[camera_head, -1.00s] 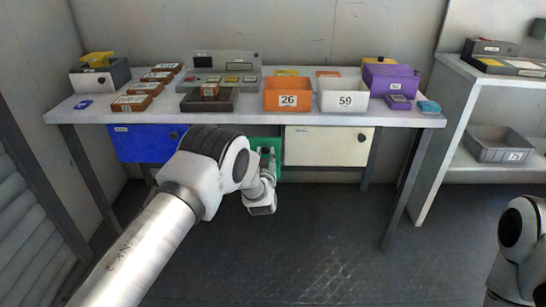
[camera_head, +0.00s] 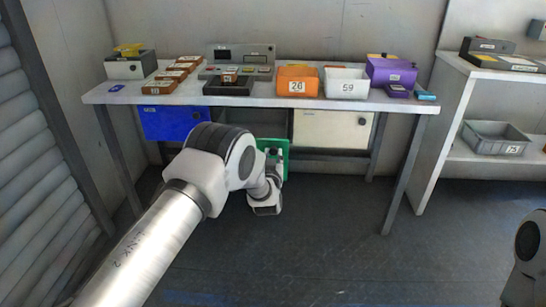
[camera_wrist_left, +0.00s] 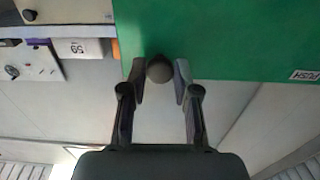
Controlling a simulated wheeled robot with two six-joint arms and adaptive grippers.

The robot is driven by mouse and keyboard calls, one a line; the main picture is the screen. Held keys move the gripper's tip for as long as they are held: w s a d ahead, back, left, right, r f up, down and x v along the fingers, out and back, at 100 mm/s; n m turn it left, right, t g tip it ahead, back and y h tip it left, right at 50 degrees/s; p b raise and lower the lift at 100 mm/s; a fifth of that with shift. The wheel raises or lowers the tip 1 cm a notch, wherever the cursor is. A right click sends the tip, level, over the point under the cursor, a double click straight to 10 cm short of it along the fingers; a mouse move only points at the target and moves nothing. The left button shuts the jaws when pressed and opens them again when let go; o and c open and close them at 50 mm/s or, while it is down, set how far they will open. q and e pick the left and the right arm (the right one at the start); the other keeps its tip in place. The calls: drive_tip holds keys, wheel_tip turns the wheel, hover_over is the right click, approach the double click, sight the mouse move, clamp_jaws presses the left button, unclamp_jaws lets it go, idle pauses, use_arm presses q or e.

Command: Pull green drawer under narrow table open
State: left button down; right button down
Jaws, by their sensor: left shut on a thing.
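The green drawer (camera_head: 276,147) is under the narrow table (camera_head: 180,101), mostly hidden behind my left arm in the head view. Its front sits lower in the picture than the white drawer front beside it, so it stands out toward me. In the left wrist view, the green front (camera_wrist_left: 225,40) fills the upper right. A dark round knob (camera_wrist_left: 159,69) sits on it, between the fingertips of my left gripper (camera_wrist_left: 160,80), which is shut on the knob. In the head view, my left gripper (camera_head: 272,168) is at the green front. My right gripper is out of view.
A blue drawer (camera_head: 172,122) and a white drawer (camera_head: 332,129) flank the green one. Orange (camera_head: 297,86) and white (camera_head: 346,88) bins stand on the tabletop. A side shelf (camera_head: 450,110) is at the right. The floor before the table is clear.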

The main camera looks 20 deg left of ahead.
use_arm(q)
drive_tip(key=c, duration=0.9)
unclamp_jaws()
drive_tip(key=shift+o, duration=0.2)
drive_tip(key=v, duration=1.2)
